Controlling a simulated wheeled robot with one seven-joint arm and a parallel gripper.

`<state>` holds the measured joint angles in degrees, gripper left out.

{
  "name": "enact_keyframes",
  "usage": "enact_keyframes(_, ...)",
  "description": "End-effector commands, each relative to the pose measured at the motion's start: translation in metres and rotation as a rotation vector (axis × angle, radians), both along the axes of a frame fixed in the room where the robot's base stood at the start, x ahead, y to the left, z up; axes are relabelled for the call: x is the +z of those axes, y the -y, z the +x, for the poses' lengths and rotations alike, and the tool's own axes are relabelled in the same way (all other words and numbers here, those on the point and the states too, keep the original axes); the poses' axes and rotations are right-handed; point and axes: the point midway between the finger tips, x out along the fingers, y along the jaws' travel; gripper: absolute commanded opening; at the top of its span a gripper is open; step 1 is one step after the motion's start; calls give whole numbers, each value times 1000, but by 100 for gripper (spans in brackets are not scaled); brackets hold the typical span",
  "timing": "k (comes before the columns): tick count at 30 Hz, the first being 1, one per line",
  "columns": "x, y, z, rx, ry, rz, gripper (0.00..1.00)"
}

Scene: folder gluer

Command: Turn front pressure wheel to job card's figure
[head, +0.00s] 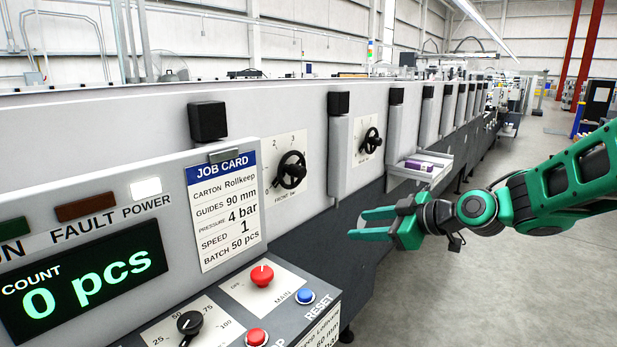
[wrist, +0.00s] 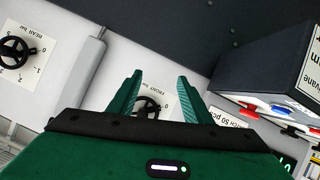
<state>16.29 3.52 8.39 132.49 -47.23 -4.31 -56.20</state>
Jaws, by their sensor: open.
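The front pressure wheel (head: 291,170) is a black handwheel on a white dial plate marked "FRONT bar", on the machine's side. Its exact setting is too small to read. The job card (head: 221,210) reads pressure 4 bar. My gripper (head: 358,226) is open and empty, right of and lower than the front wheel in the head view, its fingers pointing left. In the wrist view the front wheel (wrist: 148,105) shows between the open fingers (wrist: 160,76), partly hidden by my gripper's body. No contact with the wheel shows.
The similar rear wheel (head: 371,141) sits farther along the machine and shows at left in the wrist view (wrist: 14,50). The control panel (head: 250,300) with red and blue buttons juts out at front. A tray (head: 425,168) holds purple cartons. Floor (head: 480,270) at right is clear.

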Motion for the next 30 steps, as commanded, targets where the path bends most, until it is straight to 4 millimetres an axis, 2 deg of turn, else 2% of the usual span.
enact_keyframes(1,13,-18,11,43,76,50,45)
enact_keyframes(3,36,-39,21,86,185,117,45)
enact_keyframes(6,62,-55,30,112,297,192,45)
enact_keyframes(10,82,-62,37,118,375,246,45)
enact_keyframes(17,87,-78,50,118,396,259,45)
enact_keyframes(30,87,-133,94,117,394,258,45)
